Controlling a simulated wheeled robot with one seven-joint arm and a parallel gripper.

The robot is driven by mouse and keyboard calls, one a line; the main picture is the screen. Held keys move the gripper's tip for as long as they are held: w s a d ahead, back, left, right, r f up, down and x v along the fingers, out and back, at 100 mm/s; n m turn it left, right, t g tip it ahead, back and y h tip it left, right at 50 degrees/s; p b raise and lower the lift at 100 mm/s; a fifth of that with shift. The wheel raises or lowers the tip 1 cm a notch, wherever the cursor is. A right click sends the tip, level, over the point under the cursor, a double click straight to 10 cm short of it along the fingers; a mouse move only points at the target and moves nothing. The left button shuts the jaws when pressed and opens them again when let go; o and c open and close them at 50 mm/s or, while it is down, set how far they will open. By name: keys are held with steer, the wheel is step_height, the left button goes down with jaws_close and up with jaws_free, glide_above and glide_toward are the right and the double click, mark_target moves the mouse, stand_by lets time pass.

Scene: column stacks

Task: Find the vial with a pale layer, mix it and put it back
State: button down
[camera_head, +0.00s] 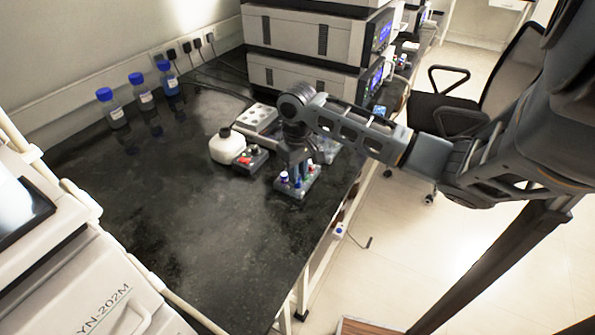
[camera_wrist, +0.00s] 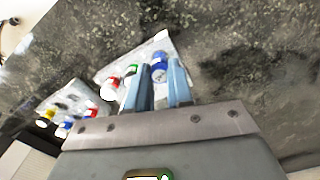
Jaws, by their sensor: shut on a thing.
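A small pale rack (camera_head: 291,193) with capped vials stands on the dark bench, and it also shows in the wrist view (camera_wrist: 112,72). My gripper (camera_head: 298,178) points down over this rack. In the wrist view its two bluish fingers (camera_wrist: 161,84) are closed on a blue-capped vial (camera_wrist: 159,61). A green-capped vial (camera_wrist: 131,70) and a red-capped vial (camera_wrist: 112,83) are beside it. A purple-capped vial (camera_head: 284,177) shows at the rack's left in the head view. I cannot tell whether the held vial is seated or lifted. No pale layer can be made out.
A second rack (camera_head: 254,160) with coloured caps lies left of my gripper, beside a white rounded vessel (camera_head: 226,148). A pale block with wells (camera_head: 256,119) is behind. Blue-capped bottles (camera_head: 143,93) stand by the wall. Stacked instruments (camera_head: 305,75) are at the back. The front-left bench is clear.

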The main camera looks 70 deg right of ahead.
steer(key=shift+f, duration=0.3)
steer(key=shift+f, duration=0.3)
stand_by(0.3)
steer(key=c, duration=0.6)
jaws_free()
steer(key=shift+r, duration=0.1)
steer(key=shift+r+p, duration=1.8)
steer(key=shift+r, duration=0.2)
steer(key=shift+r+p, duration=0.3)
steer(key=shift+r, duration=0.6)
